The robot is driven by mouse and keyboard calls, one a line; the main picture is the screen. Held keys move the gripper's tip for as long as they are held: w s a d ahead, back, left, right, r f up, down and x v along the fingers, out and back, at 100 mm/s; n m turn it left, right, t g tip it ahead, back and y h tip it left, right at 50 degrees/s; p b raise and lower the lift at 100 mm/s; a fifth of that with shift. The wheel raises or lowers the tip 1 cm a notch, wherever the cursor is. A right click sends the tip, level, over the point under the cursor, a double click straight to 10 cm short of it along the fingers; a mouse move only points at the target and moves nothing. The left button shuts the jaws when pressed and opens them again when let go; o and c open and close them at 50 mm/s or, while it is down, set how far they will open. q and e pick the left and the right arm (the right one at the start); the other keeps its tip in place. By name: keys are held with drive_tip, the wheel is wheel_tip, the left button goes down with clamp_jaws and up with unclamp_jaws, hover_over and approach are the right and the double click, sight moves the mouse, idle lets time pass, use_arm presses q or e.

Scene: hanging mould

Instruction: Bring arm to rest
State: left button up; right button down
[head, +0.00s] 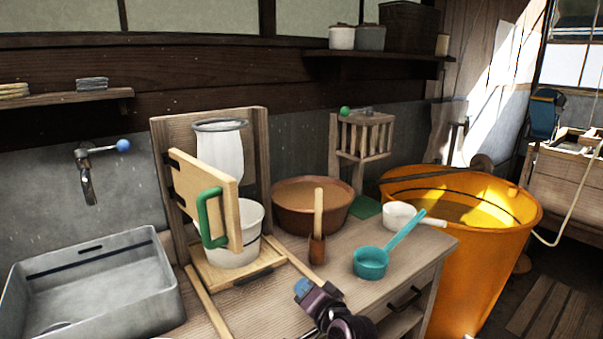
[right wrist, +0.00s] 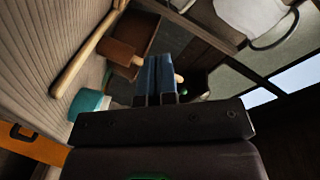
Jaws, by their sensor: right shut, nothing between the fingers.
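My right gripper (head: 303,287) is at the bottom middle of the head view, over the front of the wooden counter (head: 415,250). Its blue fingertips are together and hold nothing; they also show in the right wrist view (right wrist: 156,62). The teal ladle (head: 370,263) lies to its right, and a small brown cup with an upright wooden handle (head: 318,222) stands behind it. My left gripper is in neither view.
A wooden stand with a hinged, green-handled board (head: 212,200) and a white bucket (head: 252,220) is left of the gripper. A grey sink (head: 95,285) is far left. A large orange tub (head: 485,270) stands right of the counter. A brown bowl (head: 300,215) sits behind.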

drive_tip(key=s+d+f+n+h, duration=0.35)
drive_tip(key=s+d, duration=0.25)
drive_tip(key=d, duration=0.2)
drive_tip(key=s+d+f+n+h, duration=0.2)
drive_tip(key=s+d+f, duration=0.2)
drive_tip(key=s+d, duration=0.35)
drive_tip(key=s+d+f+g+h, duration=0.1)
drive_tip(key=s+d+f, duration=0.2)
drive_tip(key=s, duration=0.4)
drive_tip(key=s+d+f+g+p, duration=0.1)
drive_tip(key=s+d+f, duration=0.3)
drive_tip(key=s, duration=0.4)
drive_tip(key=s+d+f+g+h, duration=0.1)
drive_tip(key=s+d+f, duration=0.3)
drive_tip(key=s, duration=0.4)
drive_tip(key=shift+s+h+p, duration=0.25)
drive_tip(key=shift+h+p, duration=0.1)
drive_tip(key=shift+p, duration=0.05)
